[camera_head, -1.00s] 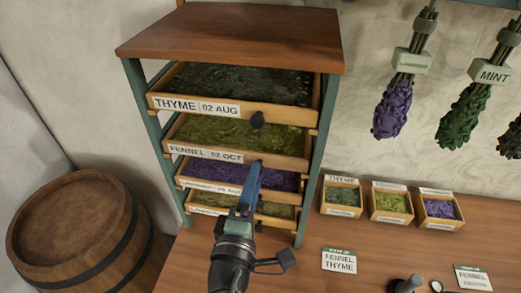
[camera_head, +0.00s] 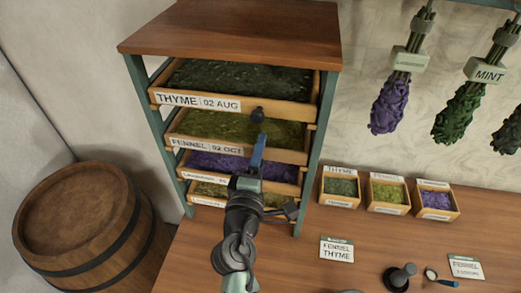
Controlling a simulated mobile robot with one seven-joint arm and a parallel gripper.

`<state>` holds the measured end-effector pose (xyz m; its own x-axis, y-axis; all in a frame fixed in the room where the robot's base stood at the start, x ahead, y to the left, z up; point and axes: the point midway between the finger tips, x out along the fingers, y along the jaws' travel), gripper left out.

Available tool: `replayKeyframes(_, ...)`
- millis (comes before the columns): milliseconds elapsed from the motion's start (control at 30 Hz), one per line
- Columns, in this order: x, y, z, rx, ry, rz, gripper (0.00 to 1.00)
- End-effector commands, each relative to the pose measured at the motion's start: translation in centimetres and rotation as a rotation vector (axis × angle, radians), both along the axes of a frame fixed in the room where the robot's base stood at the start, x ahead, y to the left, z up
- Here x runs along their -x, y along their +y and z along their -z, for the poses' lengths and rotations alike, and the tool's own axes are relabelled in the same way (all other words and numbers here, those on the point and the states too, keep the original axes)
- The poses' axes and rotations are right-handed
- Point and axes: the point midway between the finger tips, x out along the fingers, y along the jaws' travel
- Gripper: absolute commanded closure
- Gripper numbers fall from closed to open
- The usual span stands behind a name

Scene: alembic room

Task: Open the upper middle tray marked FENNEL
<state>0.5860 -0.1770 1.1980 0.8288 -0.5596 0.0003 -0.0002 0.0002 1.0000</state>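The FENNEL 02 OCT tray (camera_head: 205,148) is the second from the top in a green-framed rack, filled with yellow-green herb. It looks level with the trays around it. My gripper (camera_head: 259,143) reaches up from below, its blue fingers overlapping the right half of the FENNEL front. Any knob on that front is hidden behind the fingers. I cannot tell whether they touch the tray or how far they are parted. A dark round knob (camera_head: 257,116) shows just above the fingertips, on the THYME 02 AUG tray (camera_head: 205,101).
Below FENNEL sit a purple-filled tray (camera_head: 215,163) and a lowest green one (camera_head: 205,202). Right of the rack, small boxes (camera_head: 338,188) and a FENNEL THYME card (camera_head: 337,249) lie on the wooden bench. A barrel (camera_head: 85,220) stands left. Dried bunches (camera_head: 390,100) hang right.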

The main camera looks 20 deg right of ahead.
Motion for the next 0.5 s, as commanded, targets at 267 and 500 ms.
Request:
replayKeyframes(267, 0.02, 0.01, 0.01, 0.0, 0.0, 0.0, 1.0)
replayKeyframes(500, 0.02, 0.02, 0.01, 0.0, 0.0, 0.0, 1.0)
